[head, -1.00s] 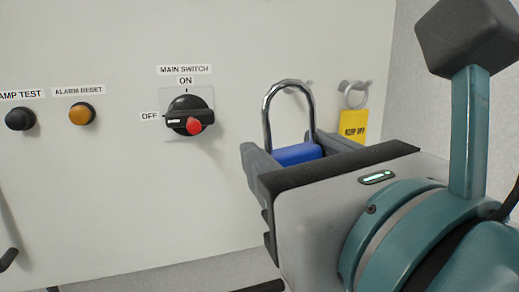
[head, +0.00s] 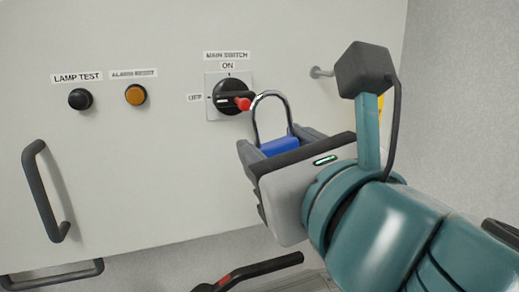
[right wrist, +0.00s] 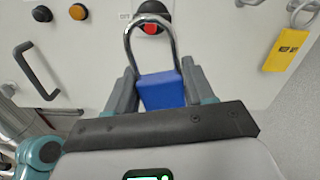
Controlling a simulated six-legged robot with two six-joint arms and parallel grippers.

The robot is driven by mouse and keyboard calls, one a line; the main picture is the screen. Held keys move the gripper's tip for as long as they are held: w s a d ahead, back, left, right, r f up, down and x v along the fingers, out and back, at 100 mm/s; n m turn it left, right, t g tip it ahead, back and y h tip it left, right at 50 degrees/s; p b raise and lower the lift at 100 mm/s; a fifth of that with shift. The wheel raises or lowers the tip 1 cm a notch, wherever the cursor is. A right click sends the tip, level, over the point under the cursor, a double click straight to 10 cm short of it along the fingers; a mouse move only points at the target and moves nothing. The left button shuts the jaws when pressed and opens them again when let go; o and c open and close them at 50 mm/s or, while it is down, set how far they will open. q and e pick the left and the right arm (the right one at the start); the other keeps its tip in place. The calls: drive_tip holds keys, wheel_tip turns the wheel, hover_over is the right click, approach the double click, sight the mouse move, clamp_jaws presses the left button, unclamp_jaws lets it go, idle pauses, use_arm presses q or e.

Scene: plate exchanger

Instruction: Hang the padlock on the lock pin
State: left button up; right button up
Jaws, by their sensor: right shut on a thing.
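The padlock has a blue body (head: 279,147) and a tall silver shackle, pointing up. My right gripper (head: 282,142) is shut on the blue body, also seen in the right wrist view (right wrist: 160,90). The main switch (head: 231,97) is a black rotary knob on the panel, its handle about level, with a red tip (head: 243,103) at its right end. The shackle's top is just right of the red tip in the head view. In the right wrist view the red tip (right wrist: 150,28) shows inside the shackle loop; I cannot tell whether they touch. My left gripper is not in view.
A metal peg (head: 320,72) sticks out at the upper right. A yellow tag (right wrist: 287,50) hangs beyond it, mostly hidden in the head view. A black lamp test button (head: 80,99), an orange alarm reset button (head: 136,95) and a black handle (head: 46,190) are on the left.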

drive_tip(key=shift+w+a, duration=0.4)
drive_tip(key=shift+w, duration=0.15)
drive_tip(key=shift+w+d+f, duration=0.1)
drive_tip(key=shift+w+d, duration=0.15)
drive_tip(key=shift+w, duration=0.35)
drive_tip(key=shift+w+a, duration=0.1)
drive_tip(key=shift+w, duration=0.15)
drive_tip(key=x, duration=0.4)
drive_tip(key=f+x, duration=0.1)
drive_tip(key=x, duration=0.1)
drive_tip(key=shift+s+a, duration=0.1)
drive_tip(key=shift+a, duration=0.15)
drive_tip(key=shift+d, duration=0.1)
drive_tip(key=o, duration=1.2)
